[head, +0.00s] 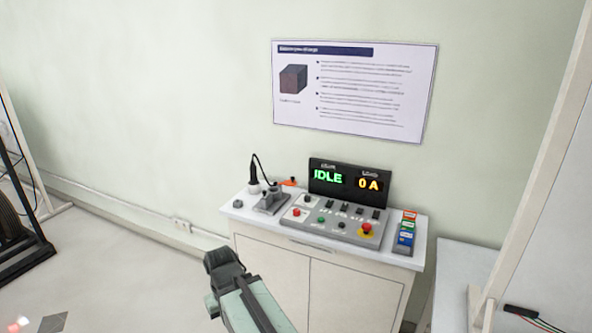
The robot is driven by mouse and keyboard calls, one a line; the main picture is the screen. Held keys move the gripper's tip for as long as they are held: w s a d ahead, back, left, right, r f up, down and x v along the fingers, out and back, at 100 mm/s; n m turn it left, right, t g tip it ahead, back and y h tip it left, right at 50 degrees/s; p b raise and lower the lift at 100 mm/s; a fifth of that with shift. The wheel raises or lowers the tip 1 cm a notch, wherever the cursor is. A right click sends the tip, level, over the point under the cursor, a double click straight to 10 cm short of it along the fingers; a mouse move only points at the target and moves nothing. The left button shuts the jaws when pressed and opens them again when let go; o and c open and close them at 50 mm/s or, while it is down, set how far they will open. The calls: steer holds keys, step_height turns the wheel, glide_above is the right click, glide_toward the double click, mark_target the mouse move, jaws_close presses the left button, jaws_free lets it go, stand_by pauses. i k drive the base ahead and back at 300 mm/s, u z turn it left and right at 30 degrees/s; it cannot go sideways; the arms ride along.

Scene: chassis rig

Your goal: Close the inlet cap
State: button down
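I cannot pick out an inlet cap for certain in the head view. My arm reaches up from the bottom edge, and my dark gripper (222,262) is at its end, in front of the white cabinet's left side. The gripper is small and seen from behind, so its fingers and what lies between them cannot be made out. It appears clear of the items on the cabinet top.
The white cabinet (310,290) carries a control panel (335,218), a display (350,180) reading IDLE and 0 A, and a grey device (270,201) with a black cable. A dark frame (22,235) stands at far left. Floor between is mostly open.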

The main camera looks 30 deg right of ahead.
mark_target(291, 183)
steer(key=i, duration=1.5)
steer(key=u, duration=0.05)
